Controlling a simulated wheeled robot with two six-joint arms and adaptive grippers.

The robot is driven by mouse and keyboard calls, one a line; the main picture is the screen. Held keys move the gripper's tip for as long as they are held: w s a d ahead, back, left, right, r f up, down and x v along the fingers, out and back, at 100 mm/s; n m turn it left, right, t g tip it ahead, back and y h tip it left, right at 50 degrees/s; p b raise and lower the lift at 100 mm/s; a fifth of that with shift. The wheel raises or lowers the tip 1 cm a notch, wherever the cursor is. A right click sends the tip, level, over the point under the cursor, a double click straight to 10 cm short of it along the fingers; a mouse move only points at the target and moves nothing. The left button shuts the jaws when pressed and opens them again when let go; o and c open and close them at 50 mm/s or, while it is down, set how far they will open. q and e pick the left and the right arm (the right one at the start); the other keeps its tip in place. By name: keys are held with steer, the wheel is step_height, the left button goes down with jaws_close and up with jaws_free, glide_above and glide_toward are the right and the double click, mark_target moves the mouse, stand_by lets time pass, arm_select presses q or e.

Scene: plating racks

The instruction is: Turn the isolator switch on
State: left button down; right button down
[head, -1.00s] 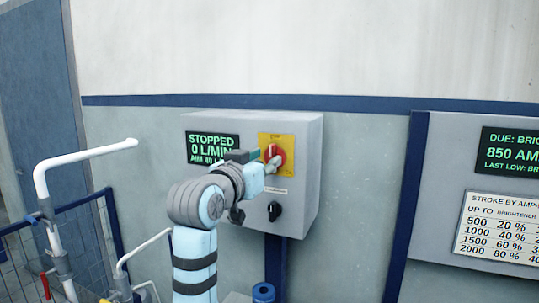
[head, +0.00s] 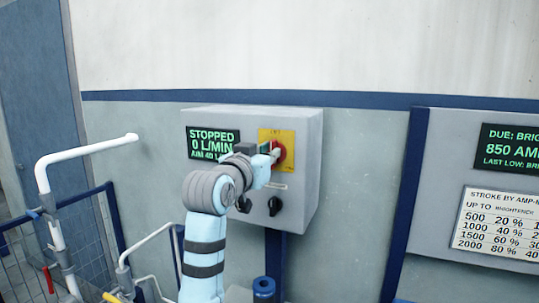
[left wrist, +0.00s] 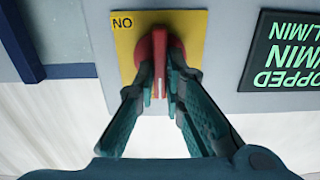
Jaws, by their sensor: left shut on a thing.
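The isolator switch is a red rotary handle (head: 282,147) on a yellow plate (head: 288,134), on the front of a grey control box (head: 311,150). My left gripper (head: 276,153) reaches it from the left and hides part of it. In the left wrist view, the two fingers (left wrist: 159,88) are shut on the red handle (left wrist: 159,50), one on each side. The handle's grip runs up and down in that picture. The yellow plate (left wrist: 192,26) shows an ON mark upside down at its upper left corner. My right gripper is out of view.
A display (head: 212,142) on the box reads STOPPED, 0 L/MIN. White pipes (head: 90,148) stand at the left.

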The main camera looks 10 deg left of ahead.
arm_select(q)
steer(key=shift+m, duration=0.3)
steer(key=shift+d+f+m+p, duration=0.15)
steer(key=shift+m+p, duration=0.45)
steer(key=shift+m, duration=2.25)
steer(key=shift+d+f+m+p, duration=0.15)
steer(key=shift+m+p, duration=0.4)
steer(key=shift+m, duration=2.35)
steer(key=shift+f+m+p, duration=0.15)
steer(key=shift+m+p, duration=0.45)
steer(key=shift+m, duration=2.25)
steer(key=c, duration=1.7)
jaws_free()
